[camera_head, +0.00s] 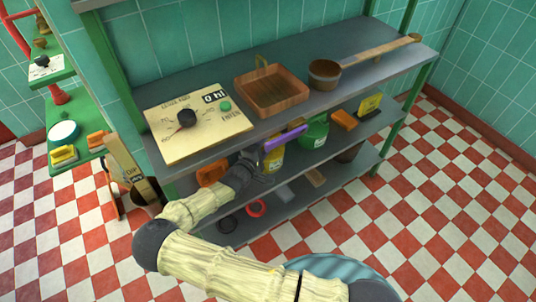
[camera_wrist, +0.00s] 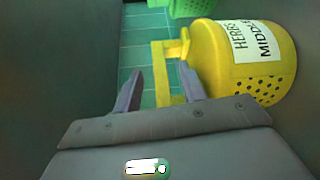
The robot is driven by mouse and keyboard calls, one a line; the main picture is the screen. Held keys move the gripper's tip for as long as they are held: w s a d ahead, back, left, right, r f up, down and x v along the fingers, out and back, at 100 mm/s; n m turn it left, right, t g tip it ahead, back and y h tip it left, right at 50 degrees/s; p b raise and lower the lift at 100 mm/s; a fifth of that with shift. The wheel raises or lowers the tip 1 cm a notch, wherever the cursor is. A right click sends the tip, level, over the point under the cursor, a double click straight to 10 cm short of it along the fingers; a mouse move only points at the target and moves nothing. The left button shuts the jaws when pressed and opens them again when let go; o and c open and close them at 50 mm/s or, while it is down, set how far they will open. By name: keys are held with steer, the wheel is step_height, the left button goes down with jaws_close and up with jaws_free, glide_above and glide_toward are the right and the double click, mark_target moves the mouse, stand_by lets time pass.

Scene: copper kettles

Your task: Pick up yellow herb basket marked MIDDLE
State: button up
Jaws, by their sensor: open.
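The yellow herb basket (camera_wrist: 240,65) fills the right of the wrist view, its white label reading HERBS MIDDLE. Its yellow side handle (camera_wrist: 160,75) points left toward my gripper (camera_wrist: 160,82). The jaws are open, and the handle's outer bar shows between the two fingertips. The right finger overlaps the gap between bar and basket; I cannot tell whether it touches. In the head view the basket (camera_head: 274,158) stands on the middle shelf, partly hidden behind a purple bar. My gripper (camera_head: 256,166) is just left of it.
A green basket (camera_head: 314,133) stands right of the yellow one, with orange blocks (camera_head: 344,120) beyond. The upper shelf (camera_head: 225,82) overhangs them, carrying a dial panel (camera_head: 188,122), wooden tray (camera_head: 270,92) and copper pan (camera_head: 325,74).

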steer(key=shift+x, duration=0.75)
jaws_close()
stand_by(1.2)
